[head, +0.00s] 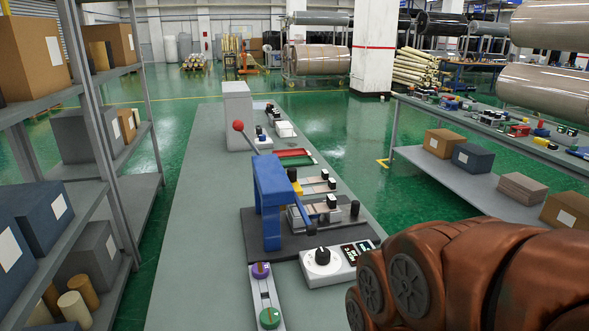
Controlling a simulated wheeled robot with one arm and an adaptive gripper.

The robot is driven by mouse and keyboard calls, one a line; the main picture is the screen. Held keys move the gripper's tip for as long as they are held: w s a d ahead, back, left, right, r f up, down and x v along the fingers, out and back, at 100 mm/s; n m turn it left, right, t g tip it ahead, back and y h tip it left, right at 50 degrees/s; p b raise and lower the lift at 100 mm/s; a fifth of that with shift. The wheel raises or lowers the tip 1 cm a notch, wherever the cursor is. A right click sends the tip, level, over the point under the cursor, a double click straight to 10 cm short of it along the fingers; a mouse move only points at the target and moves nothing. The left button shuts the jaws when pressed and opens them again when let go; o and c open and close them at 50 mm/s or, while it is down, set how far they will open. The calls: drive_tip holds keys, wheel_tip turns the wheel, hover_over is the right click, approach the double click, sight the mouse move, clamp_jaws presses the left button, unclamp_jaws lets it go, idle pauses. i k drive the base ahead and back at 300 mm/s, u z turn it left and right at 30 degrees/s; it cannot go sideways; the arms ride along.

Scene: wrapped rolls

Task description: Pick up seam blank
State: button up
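I cannot tell for certain which item is the seam blank. Small pale, flat strips (313,181) lie on the long grey workbench (200,200), right of a blue lever press (270,200) with a red ball on its lever. Another pale strip sits closer to the press on its dark base plate (290,243), partly hidden by the press and small black knobs. My copper-coloured arm fills the lower right corner. My gripper's fingers are not in the picture.
A white control box (323,265) with a dial and a rail with purple and green knobs (265,295) stand in front of the press. A red tray (294,153) lies behind it. Shelves with boxes (75,135) flank the left; a loaded rack (480,165) stands right.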

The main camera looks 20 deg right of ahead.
sight(329, 206)
drive_tip(key=u, duration=1.9)
drive_tip(key=k, duration=0.7)
drive_tip(key=z, duration=0.95)
drive_tip(key=i, duration=1)
